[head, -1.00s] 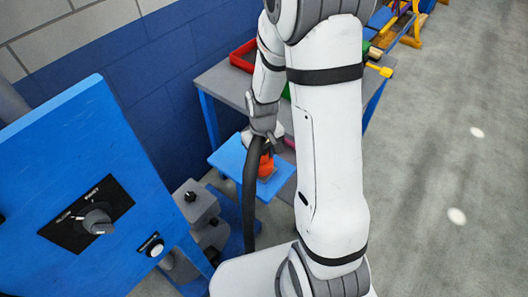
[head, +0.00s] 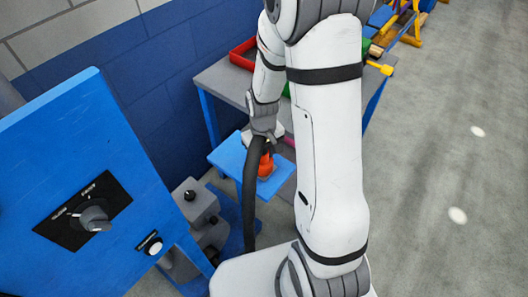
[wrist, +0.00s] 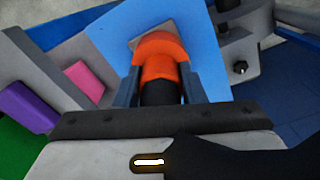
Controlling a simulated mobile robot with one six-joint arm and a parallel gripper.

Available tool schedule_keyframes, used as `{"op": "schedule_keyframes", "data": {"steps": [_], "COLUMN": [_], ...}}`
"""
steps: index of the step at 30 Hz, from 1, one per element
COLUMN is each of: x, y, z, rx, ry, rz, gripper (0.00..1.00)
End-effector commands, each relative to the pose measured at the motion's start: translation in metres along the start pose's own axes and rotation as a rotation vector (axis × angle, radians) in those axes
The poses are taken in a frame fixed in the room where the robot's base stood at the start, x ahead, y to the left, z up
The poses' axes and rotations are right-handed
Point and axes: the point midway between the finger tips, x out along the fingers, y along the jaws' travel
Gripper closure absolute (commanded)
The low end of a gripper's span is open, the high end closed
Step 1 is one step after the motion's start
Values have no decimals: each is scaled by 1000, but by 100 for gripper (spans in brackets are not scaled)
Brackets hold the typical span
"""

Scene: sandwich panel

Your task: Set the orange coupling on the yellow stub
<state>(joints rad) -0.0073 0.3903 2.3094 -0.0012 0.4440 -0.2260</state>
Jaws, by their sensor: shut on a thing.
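My gripper (head: 266,138) is shut on the orange coupling (head: 265,166), which has a black hose (head: 249,205) running down from it. In the wrist view the coupling (wrist: 163,57) sits between the two fingers, its bend beyond the fingertips. It is over or on a small blue platform (head: 228,159) with a grey plate (wrist: 146,36); I cannot tell whether it touches. A yellow piece (head: 379,68) sticks out at the right of the grey table behind my arm; I cannot tell whether it is the yellow stub. No other yellow stub shows near the coupling.
A blue panel (head: 75,165) with a rotary switch (head: 95,217) stands at left. Grey boxes (head: 200,203) with black knobs are beside the platform. The grey table (head: 222,82) carries a red tray (head: 243,54). Open floor (head: 440,150) lies to the right.

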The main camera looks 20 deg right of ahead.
Motion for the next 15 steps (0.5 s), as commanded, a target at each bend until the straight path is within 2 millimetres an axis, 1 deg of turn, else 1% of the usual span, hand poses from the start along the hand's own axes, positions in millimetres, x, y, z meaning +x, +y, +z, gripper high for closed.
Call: {"op": "schedule_keyframes", "data": {"steps": [2, 3, 12, 15], "x": [2, 2, 1, 1], "y": [0, 0, 0, 0], "z": [0, 0, 0, 0], "rx": [0, 0, 0, 0], "ry": [0, 0, 0, 0], "rz": [0, 0, 0, 0], "gripper": [90, 62, 38, 38]}}
